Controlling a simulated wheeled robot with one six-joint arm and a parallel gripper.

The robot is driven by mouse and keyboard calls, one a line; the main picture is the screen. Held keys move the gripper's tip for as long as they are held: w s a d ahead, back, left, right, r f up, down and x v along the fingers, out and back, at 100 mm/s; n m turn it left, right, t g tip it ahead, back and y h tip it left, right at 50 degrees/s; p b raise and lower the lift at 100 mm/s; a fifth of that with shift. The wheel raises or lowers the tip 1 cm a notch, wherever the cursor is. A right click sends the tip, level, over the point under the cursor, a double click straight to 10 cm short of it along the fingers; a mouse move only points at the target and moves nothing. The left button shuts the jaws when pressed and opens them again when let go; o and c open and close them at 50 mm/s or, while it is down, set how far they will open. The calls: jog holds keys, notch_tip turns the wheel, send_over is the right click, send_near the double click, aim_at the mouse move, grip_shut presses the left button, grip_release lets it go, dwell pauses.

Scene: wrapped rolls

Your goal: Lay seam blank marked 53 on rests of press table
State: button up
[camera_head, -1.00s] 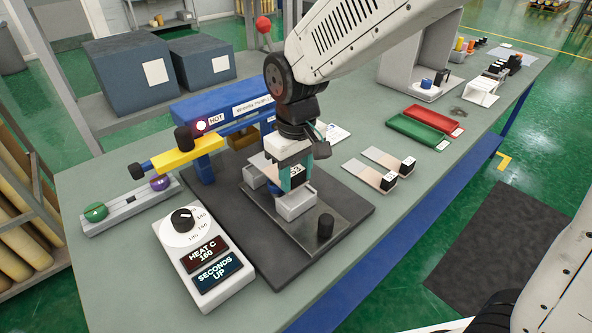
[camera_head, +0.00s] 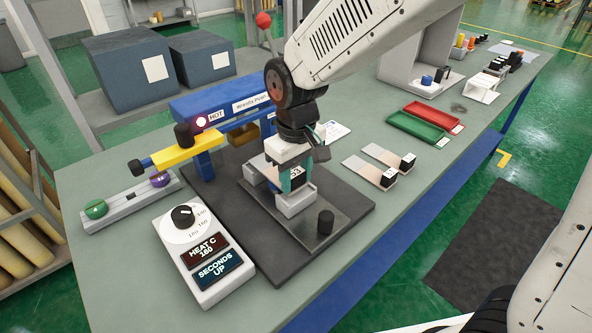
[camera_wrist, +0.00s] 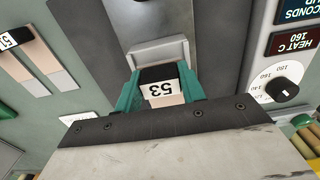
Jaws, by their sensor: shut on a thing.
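My gripper (camera_head: 292,184) is over the press table (camera_head: 341,208), its teal fingers shut on the black end block of the seam blank marked 53 (camera_head: 296,171). The 53 label also shows between the fingers in the wrist view (camera_wrist: 160,88). The blank's pale strip lies level, low over the pale rests (camera_head: 294,205). Whether it touches both rests is hidden by my gripper. The blue press arm (camera_head: 222,101) with a lit HOT lamp stands behind the table.
The control box (camera_head: 206,245) reads HEAT C 160 and SECONDS UP. Two other blanks (camera_head: 379,166) lie to the right, with a red tray (camera_head: 430,116) and a green tray (camera_head: 415,130) beyond.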

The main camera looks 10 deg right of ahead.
jog(key=shift+f, duration=0.7)
jog(key=o, duration=1.1)
jog(key=shift+c, duration=0.2)
notch_tip(320, 180, up, 8)
jog(key=shift+f, duration=0.1)
jog(key=shift+s, duration=0.15)
